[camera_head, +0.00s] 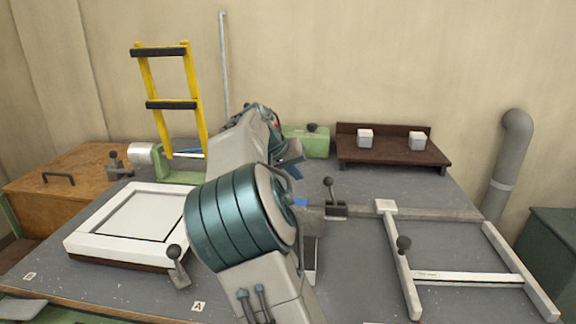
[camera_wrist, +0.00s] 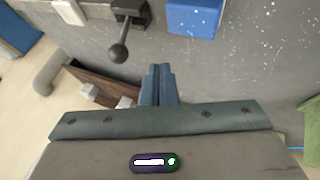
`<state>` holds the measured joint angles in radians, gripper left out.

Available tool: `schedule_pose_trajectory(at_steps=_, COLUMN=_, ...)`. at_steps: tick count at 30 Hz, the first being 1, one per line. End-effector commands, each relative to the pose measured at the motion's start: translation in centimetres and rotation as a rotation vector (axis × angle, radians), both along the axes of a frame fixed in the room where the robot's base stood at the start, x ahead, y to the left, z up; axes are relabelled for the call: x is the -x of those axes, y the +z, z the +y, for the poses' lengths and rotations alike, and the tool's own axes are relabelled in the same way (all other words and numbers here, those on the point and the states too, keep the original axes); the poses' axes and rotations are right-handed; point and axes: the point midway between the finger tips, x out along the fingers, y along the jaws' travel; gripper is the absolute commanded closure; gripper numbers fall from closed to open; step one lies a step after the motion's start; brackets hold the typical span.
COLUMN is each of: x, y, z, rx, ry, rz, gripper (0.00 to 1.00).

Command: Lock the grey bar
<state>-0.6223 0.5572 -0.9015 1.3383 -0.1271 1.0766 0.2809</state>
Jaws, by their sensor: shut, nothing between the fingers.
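A grey bar (camera_head: 445,214) lies level across the bench, right of centre in the head view. A dark clamp (camera_head: 336,210) with a ball-ended lever sits at its left part. The lever stands roughly upright in the head view. In the wrist view the clamp lever (camera_wrist: 119,46) and a piece of the bar (camera_wrist: 98,10) show at the top. My gripper (camera_wrist: 160,72) is shut and empty, apart from the lever and to its right in the wrist view.
A blue block (camera_wrist: 195,17) is near the clamp. A white frame (camera_head: 405,275) with its own knob stands at right. A white-framed panel (camera_head: 85,243) lies at left, beside another lever (camera_head: 177,262). A brown shelf (camera_head: 395,155) with two white cubes and a yellow rack (camera_head: 148,75) are behind.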

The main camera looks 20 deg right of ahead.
Motion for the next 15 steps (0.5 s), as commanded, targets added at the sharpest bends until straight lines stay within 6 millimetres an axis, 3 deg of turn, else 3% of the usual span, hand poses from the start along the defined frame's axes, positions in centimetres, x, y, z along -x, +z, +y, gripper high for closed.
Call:
schedule_pose_trajectory(at_steps=4, x=-0.7, y=-2.6, z=-1.8, rx=0.002, ry=-0.003, rz=0.002, gripper=1.0)
schedule_pose_trajectory(at_steps=9, x=0.0, y=-2.3, z=-4.2, rx=0.0, ry=-0.002, rz=-0.001, gripper=1.0)
schedule_pose_trajectory(at_steps=15, x=0.3, y=-2.2, z=-5.3, rx=0.0, ry=0.001, rz=0.001, gripper=1.0)
